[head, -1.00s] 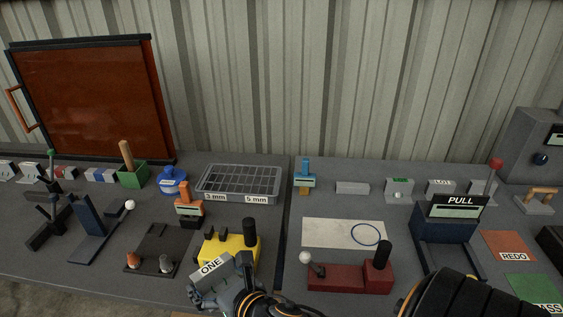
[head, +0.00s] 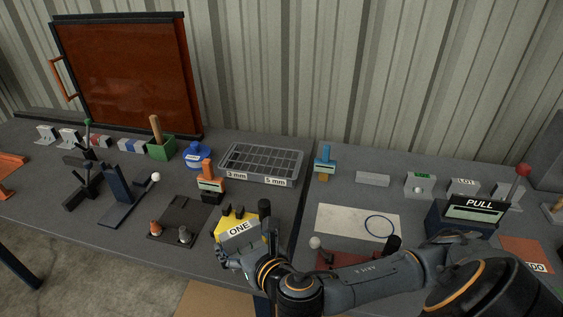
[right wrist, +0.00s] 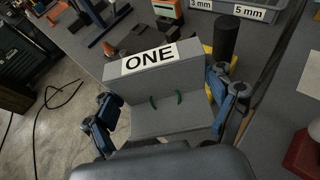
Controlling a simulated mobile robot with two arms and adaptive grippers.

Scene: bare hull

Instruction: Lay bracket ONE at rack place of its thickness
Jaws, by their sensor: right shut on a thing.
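Bracket ONE (head: 239,232) is a grey angled piece with a white "ONE" label. My right gripper (head: 243,252) is shut on it and holds it in front of the yellow fixture. In the right wrist view the bracket (right wrist: 160,122) lies between the two blue-grey fingers, and two dark green marks show on its lower face. The rack (head: 262,160) is a grey gridded tray at the back of the bench, labelled "3 mm" at its left and "5 mm" at its right. Its cells look empty. My left gripper is not in view.
The yellow fixture (head: 224,221) stands behind the bracket. An orange-topped gauge (head: 208,181) stands between it and the rack. A dark plate (head: 180,217) with small cones lies left. A red block with a lever (head: 339,258) and a white sheet (head: 340,222) are right.

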